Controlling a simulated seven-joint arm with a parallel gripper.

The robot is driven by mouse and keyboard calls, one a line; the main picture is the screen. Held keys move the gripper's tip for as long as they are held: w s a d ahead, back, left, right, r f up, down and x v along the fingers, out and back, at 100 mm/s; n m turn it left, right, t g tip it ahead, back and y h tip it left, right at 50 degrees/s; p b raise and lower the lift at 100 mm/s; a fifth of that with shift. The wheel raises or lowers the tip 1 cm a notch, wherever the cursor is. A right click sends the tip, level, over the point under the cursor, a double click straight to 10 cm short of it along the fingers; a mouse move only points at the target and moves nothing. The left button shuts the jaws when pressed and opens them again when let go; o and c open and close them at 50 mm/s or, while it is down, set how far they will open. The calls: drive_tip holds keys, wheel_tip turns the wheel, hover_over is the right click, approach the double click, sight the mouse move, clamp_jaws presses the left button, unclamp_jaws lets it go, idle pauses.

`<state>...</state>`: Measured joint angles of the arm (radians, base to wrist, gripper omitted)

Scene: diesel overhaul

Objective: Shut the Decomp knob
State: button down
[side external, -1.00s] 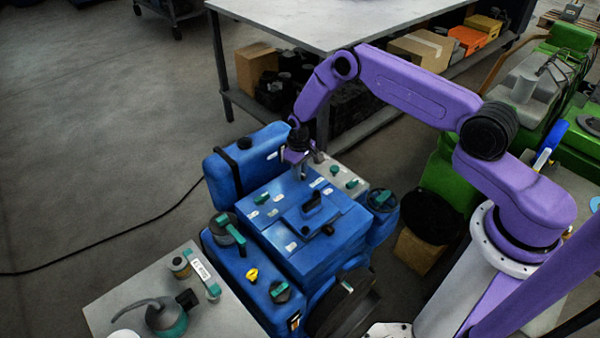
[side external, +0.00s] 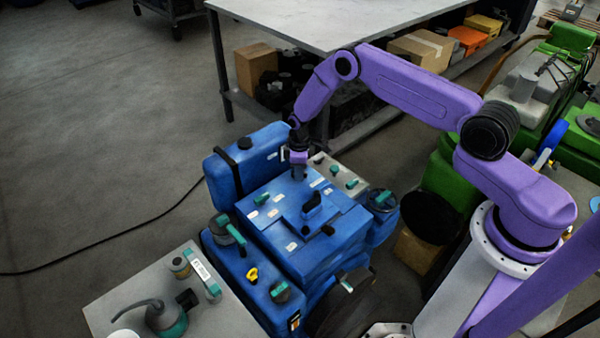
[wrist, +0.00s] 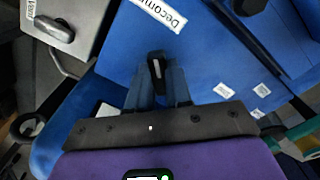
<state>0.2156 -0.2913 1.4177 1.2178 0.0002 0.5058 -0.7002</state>
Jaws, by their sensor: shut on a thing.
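My gripper (side external: 299,174) points down at the far part of the blue engine's top (side external: 285,195). In the wrist view, its two fingers (wrist: 157,88) are shut on a small dark knob (wrist: 155,66) with a lighter strip along it. A white label (wrist: 160,13) reading "Decomp" lies on the blue surface just beyond the knob. The fingers cover the knob's sides, and in the side view the gripper hides it.
A grey block (side external: 343,180) with teal-handled parts stands right of the gripper. A blue tank (side external: 246,164) with a black strap rises to its left. A dark handle (side external: 312,203) stands on the engine top nearby. A grey knob (wrist: 54,30) shows at upper left in the wrist view.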

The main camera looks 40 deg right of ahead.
drive_tip(key=shift+n, duration=0.6)
drive_tip(key=n, duration=0.3)
drive_tip(key=shift+n, duration=0.9)
drive_tip(key=n, duration=0.3)
drive_tip(key=c, duration=1)
unclamp_jaws()
drive_tip(key=shift+c, duration=0.2)
